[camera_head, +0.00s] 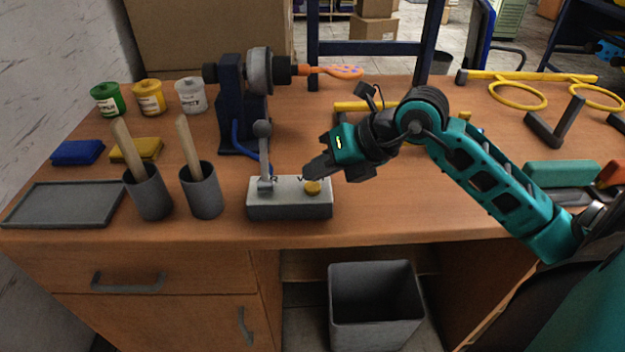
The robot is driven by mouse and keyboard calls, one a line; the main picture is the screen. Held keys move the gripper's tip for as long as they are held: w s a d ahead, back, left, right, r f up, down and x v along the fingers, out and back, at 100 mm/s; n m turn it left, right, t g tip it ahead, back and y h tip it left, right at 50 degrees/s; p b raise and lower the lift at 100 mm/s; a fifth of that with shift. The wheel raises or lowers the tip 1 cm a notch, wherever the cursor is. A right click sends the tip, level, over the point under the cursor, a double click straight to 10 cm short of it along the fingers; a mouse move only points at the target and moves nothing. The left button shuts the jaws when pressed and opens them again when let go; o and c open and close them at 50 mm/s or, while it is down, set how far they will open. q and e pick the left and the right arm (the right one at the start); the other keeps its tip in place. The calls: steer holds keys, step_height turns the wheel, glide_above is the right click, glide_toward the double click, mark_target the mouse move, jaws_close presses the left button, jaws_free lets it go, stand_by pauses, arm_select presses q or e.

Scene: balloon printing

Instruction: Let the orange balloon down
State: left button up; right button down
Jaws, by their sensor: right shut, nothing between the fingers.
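The orange balloon (345,72) is flat and elongated with small purple spots. It sits at the orange nozzle on the right end of the dark blue inflating machine (231,105) at the back of the table. In front stands a grey control box (291,208) with an upright lever (263,155) on its left and a yellow button (312,187) on its right. My right gripper (310,173) is shut and empty, its fingertips at or just above the yellow button; I cannot tell whether they touch. My left gripper is not in view.
Green, yellow and white paint jars (149,97) stand at the back left. Blue and yellow sponges, a grey tray (66,205) and two cups (202,192) with wooden handles are at the left. Yellow rings (517,95) lie at the right. A grey bin (375,305) stands below.

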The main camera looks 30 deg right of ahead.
mark_target(318, 186)
steer(key=shift+r, duration=0.3)
step_height(318, 186, up, 5)
steer(key=p, duration=0.4)
stand_by(0.5)
